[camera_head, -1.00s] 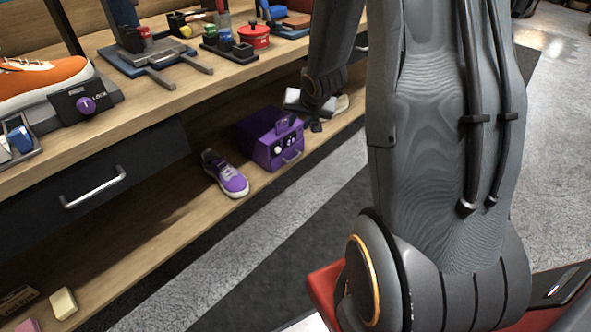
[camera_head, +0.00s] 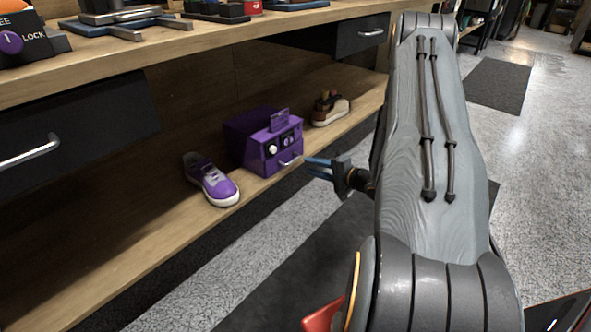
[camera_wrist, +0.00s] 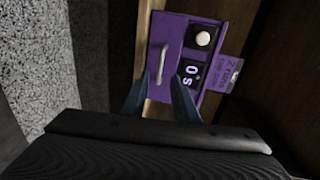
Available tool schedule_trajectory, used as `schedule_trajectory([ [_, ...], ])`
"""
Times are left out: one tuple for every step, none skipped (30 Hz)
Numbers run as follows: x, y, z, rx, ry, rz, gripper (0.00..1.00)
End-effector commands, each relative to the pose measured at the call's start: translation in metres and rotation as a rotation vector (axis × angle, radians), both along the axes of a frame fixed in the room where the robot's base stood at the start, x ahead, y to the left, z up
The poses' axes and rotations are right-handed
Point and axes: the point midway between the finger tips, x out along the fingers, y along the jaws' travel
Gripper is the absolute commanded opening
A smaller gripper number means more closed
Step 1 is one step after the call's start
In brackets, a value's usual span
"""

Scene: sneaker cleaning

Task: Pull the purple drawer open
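The purple drawer (camera_head: 287,165) is the lower front of a purple box (camera_head: 244,137) on the lower wooden shelf. It has a silver handle (camera_head: 290,161), and it looks closed. The handle also shows in the wrist view (camera_wrist: 161,63), with the drawer front (camera_wrist: 167,38) behind it. My gripper (camera_head: 312,167) is just to the right of the drawer front, its blue fingers pointing at the handle. In the wrist view my gripper (camera_wrist: 157,88) is open, with a finger on each side below the handle. It holds nothing.
A purple sneaker (camera_head: 212,180) stands left of the box, and a brown-and-white shoe (camera_head: 330,109) stands to its right. The wooden tabletop (camera_head: 215,42) overhangs the shelf. The floor (camera_head: 290,240) in front of the shelf is free.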

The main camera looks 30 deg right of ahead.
Motion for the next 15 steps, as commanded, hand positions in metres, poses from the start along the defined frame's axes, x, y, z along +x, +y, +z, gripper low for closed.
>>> schedule_trajectory([
  [0.002,0.001,-0.003,0.007,-0.003,0.002,0.27],
  [0.004,0.002,-0.003,0.009,-0.003,0.002,0.27],
  [0.008,0.003,-0.004,0.01,-0.004,0.003,0.27],
  [0.011,0.005,-0.005,0.01,-0.004,0.002,0.27],
  [0.015,0.006,-0.006,0.009,-0.004,0.003,0.27],
  [0.021,0.008,-0.007,0.009,-0.003,0.004,0.27],
  [0.025,0.01,-0.008,0.008,-0.003,0.005,0.27],
  [0.03,0.012,-0.01,0.007,-0.004,0.004,0.27],
  [0.036,0.013,-0.011,0.006,-0.003,0.003,0.27],
  [0.04,0.015,-0.012,0.007,-0.003,0.003,0.27],
  [0.045,0.017,-0.013,0.007,-0.003,0.004,0.27],
  [0.049,0.019,-0.014,0.007,-0.003,0.004,0.27],
  [0.053,0.02,-0.015,0.007,-0.003,0.003,0.27],
  [0.056,0.021,-0.016,0.007,-0.003,0.002,0.27],
  [0.06,0.022,-0.016,0.007,-0.003,0.002,0.27],
])
